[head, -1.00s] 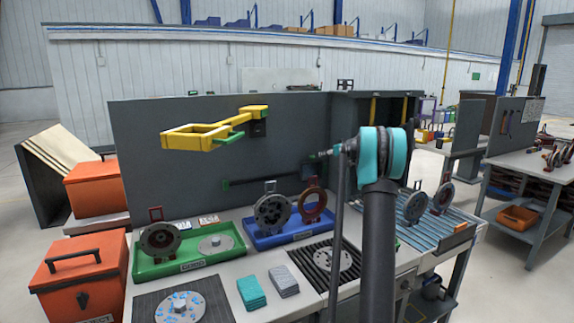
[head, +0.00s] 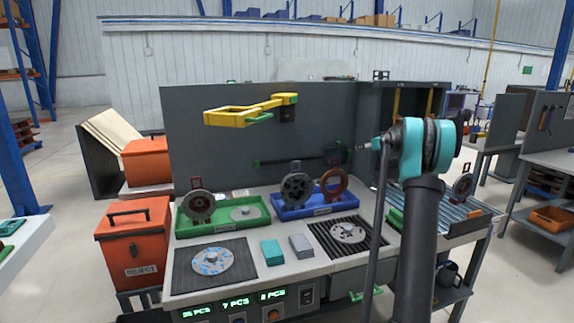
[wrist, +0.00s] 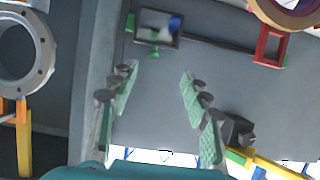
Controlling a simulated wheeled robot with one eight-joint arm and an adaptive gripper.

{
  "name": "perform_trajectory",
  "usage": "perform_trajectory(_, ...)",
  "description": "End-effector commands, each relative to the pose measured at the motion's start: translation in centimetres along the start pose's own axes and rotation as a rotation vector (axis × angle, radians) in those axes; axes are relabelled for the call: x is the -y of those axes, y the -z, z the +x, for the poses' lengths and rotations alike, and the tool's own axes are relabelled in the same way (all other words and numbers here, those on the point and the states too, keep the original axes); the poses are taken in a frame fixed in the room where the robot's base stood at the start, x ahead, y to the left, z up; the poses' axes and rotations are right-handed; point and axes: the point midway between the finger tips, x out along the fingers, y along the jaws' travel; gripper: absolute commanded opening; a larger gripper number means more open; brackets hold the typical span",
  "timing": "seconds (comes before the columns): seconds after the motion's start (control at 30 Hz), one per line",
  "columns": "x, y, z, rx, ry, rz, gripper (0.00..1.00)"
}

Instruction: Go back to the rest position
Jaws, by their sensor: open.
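My gripper (wrist: 160,95) shows in the wrist view with its two green-padded fingers spread apart and nothing between them. The grey back panel of the workbench lies beyond the fingers. In the head view my dark arm with teal joint covers rises at the right, in front of the bench (head: 285,263). The gripper itself is hidden behind the arm there.
The bench carries a green tray (head: 183,232), a blue tray (head: 275,211) with ring parts, and a blue-grey roller conveyor (head: 455,219). A yellow hook arm (head: 232,117) juts from the panel. Orange boxes (head: 135,235) stand left.

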Motion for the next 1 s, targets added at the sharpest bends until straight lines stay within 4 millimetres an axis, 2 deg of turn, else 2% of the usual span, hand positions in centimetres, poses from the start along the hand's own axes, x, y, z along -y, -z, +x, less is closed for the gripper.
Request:
perform_trajectory(0.27, 3.3, -1.2, -1.4, 0.046, 0.022, 0.013, 0.48)
perform_trajectory(0.57, 9.5, -4.0, -4.6, 0.140, 0.053, 0.041, 0.48)
perform_trajectory(0.67, 12.7, -5.9, -6.7, 0.191, 0.063, 0.056, 0.48)
perform_trajectory(0.77, 16.6, -8.6, -9.5, 0.257, 0.070, 0.075, 0.48)
perform_trajectory(1.0, 25.0, -16.9, -17.5, 0.425, 0.050, 0.123, 0.48)
